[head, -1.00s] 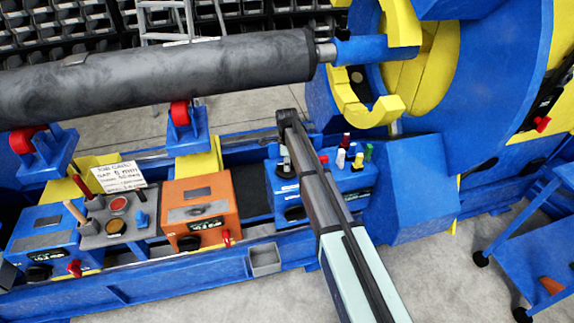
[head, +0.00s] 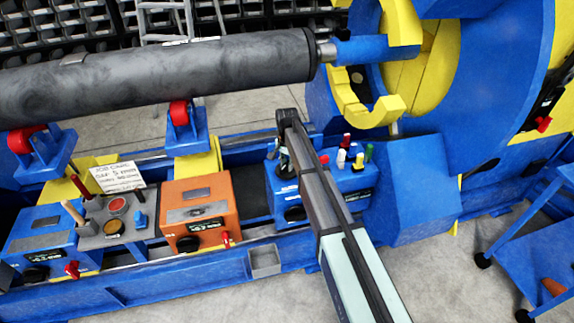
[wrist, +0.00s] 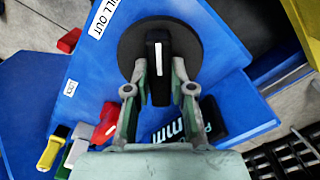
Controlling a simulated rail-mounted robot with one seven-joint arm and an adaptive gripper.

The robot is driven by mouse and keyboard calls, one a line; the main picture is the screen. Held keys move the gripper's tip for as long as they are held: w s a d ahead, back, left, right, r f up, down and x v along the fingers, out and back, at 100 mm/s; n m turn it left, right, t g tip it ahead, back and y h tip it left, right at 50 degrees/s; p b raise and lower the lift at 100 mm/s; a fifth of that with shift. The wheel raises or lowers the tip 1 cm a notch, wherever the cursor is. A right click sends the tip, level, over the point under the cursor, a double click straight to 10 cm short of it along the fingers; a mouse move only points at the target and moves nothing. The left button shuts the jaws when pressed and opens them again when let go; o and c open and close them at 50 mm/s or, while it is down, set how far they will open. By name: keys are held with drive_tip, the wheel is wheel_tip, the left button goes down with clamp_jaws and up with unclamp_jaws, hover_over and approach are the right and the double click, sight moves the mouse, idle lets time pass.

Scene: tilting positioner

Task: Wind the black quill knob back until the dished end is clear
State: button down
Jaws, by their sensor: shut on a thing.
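The black quill knob (wrist: 157,62) is a round dial with a raised grip bar and white pointer line, on a blue box. In the wrist view the line points nearly along the grip bar, towards the upper part of the picture. My gripper (wrist: 159,82) is shut on this bar, a finger on each side. In the head view my gripper (head: 285,160) covers most of the knob. The blue quill (head: 375,49) has a grey tip (head: 327,53) at the right end of the dark grey cylinder (head: 180,72). I cannot tell whether the tip sits inside its dished end.
Coloured pegs (head: 352,158) stand on the blue box right beside my gripper. An orange box (head: 200,210) and a grey panel (head: 112,219) with buttons stand to the left. Red rollers (head: 180,113) are under the cylinder. A blue cart (head: 540,235) is at the right.

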drive_tip(key=n, duration=0.5)
drive_tip(key=shift+s+f+n, duration=0.1)
drive_tip(key=shift+n, duration=0.2)
drive_tip(key=n, duration=0.5)
drive_tip(key=shift+b, duration=0.3)
drive_tip(key=n, duration=0.5)
drive_tip(key=shift+n, duration=0.4)
drive_tip(key=n, duration=1)
drive_tip(key=shift+n, duration=0.4)
drive_tip(key=n, duration=0.5)
drive_tip(key=shift+n, duration=0.3)
drive_tip(key=n, duration=1)
drive_tip(key=shift+s, duration=0.1)
drive_tip(key=shift+n, duration=0.5)
